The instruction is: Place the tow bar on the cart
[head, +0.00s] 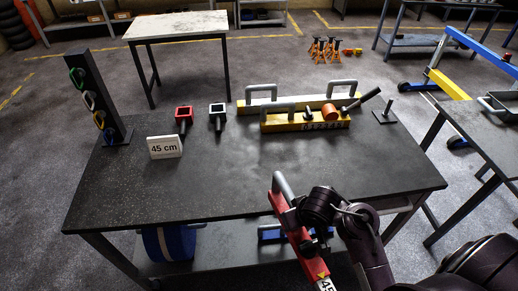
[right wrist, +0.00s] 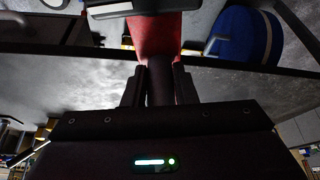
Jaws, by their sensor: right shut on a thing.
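A red bar (head: 293,222) with a grey handle and a white label reading 45 at its lower end is held at the near edge of the dark table; I take it as the tow bar. My right gripper (head: 318,243) is shut on it. In the right wrist view the bar (right wrist: 155,35) rises from between the two fingers (right wrist: 158,88). Its lower end is cut off by the head view's edge. A grey-topped stand (head: 483,142) at the right edge may be the cart; I cannot tell for sure. My left gripper is not in view.
The table's front middle is clear. A blue roll (head: 168,243) lies on the lower shelf.

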